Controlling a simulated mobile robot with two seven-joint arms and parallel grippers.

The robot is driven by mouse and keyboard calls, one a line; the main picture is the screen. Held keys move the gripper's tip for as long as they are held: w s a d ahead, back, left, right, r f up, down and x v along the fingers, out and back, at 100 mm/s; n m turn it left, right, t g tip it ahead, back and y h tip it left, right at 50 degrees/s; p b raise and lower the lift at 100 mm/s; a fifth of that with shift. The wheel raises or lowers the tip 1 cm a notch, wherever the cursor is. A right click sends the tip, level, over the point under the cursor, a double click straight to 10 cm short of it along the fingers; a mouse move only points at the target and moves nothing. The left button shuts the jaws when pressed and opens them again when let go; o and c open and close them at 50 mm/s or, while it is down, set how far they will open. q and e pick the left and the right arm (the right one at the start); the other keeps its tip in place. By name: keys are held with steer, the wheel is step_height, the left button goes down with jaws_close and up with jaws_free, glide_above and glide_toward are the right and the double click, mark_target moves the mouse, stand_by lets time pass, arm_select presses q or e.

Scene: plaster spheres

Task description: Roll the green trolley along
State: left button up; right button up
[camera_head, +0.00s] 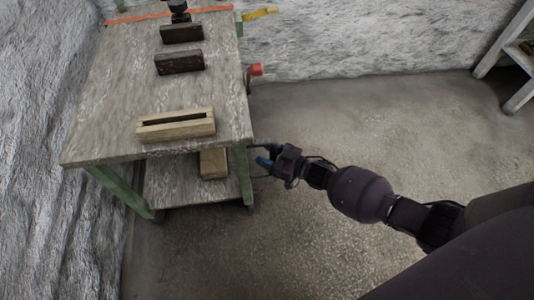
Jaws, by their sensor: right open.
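The green trolley (98,105) stands at the left, with a worn grey-brown top, green legs and a lower shelf (172,184). My right gripper (261,160) is open beside the trolley's near right leg (243,175), just below the top's level. Its dark fingers point left toward the leg, with a blue part showing among them. I cannot tell whether they touch the trolley or surround any part of it. My left gripper is not in view.
Two dark blocks (180,62) and a slotted wooden block (176,125) lie on the top. A wooden block (213,163) sits on the shelf. A rough wall (40,120) runs close along the left. Floor (330,115) is clear to the right, up to a rack (505,50).

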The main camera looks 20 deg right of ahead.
jaws_close()
stand_by(0.3)
